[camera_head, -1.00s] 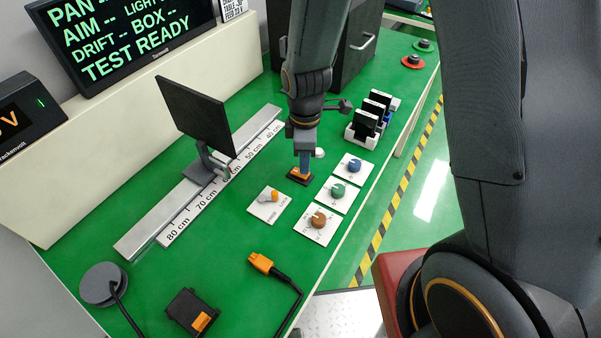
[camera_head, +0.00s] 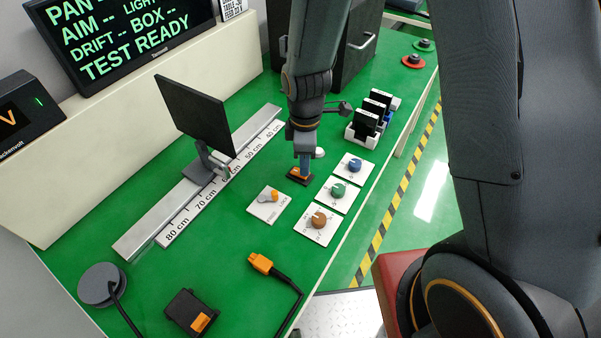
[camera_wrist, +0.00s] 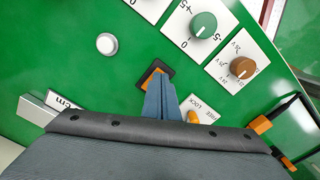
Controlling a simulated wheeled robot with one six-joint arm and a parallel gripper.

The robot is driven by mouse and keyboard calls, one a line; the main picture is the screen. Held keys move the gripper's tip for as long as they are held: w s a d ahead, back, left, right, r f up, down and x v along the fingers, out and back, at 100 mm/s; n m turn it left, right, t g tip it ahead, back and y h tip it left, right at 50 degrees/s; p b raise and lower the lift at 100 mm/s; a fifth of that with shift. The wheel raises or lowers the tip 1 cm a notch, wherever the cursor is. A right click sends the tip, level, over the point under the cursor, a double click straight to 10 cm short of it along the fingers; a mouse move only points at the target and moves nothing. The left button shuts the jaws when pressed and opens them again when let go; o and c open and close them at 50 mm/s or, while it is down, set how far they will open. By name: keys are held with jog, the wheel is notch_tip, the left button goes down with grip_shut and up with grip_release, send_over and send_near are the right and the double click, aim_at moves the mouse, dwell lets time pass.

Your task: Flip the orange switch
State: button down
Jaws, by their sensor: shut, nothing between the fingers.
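The orange switch (camera_head: 294,172) is a small orange rocker in a black frame on the green bench top. My gripper (camera_head: 304,172) points down at it, its fingertips at or just over the rocker; I cannot tell whether they touch. In the wrist view the switch's black frame (camera_wrist: 160,69) shows beyond the shut blue-grey fingers (camera_wrist: 159,88), which hide much of the orange rocker. Which way the rocker is tilted cannot be made out. The fingers hold nothing.
Blue (camera_head: 354,166), green (camera_head: 339,190) and brown (camera_head: 318,219) knobs on white plates stand to the right. An orange lever on a white plate (camera_head: 259,213) is nearer. A white button (camera_wrist: 107,43) is beside the switch. A dark panel (camera_head: 196,112) stands on the ruler rail (camera_head: 142,238).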

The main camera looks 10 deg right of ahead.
jog(key=shift+f, duration=0.3)
jog(key=shift+r, duration=0.1)
notch_tip(320, 180, up, 7)
jog(key=p, duration=0.5)
dwell(0.5)
dwell(0.4)
jog(key=s+d+r+m+b, duration=0.2)
jog(key=s+d+r+m, duration=0.1)
jog(key=d+m, duration=0.3)
jog(key=s+d+r+m+t+b, duration=0.1)
jog(key=s+d+r+m, duration=0.3)
jog(key=m, duration=0.6)
notch_tip(320, 180, up, 2)
jog(key=d+b, duration=0.1)
jog(key=d, duration=0.1)
jog(key=shift+s+d, duration=0.3)
jog(key=shift+d, duration=0.1)
jog(key=shift+r, duration=0.1)
